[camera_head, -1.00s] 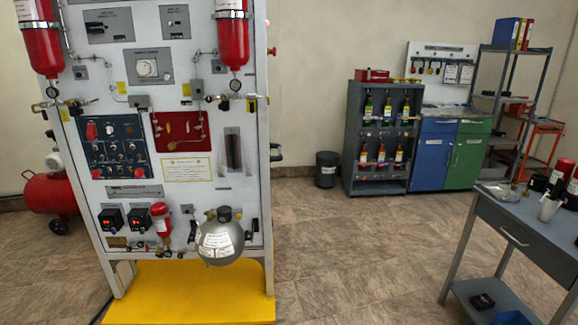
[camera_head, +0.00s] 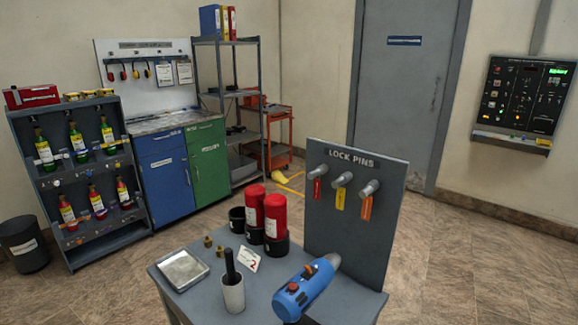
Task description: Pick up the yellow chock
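A small yellow object (camera_head: 281,158) sits low on the floor at the foot of the orange cart, in the middle distance. It is the only yellow thing there that could be the chock, but it is too small to tell its shape for sure. Thin yellow lines on the floor run close by it. My gripper does not show in the head view, so its state and its distance from the yellow object cannot be seen.
A grey table (camera_head: 205,300) with red cylinders (camera_head: 275,216), a blue tool (camera_head: 306,287) and a lock-pin board (camera_head: 352,235) stands in front. Behind are a bottle rack (camera_head: 75,178), cabinets (camera_head: 182,172), shelves (camera_head: 228,95) and the orange cart (camera_head: 268,135). Floor at right is clear.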

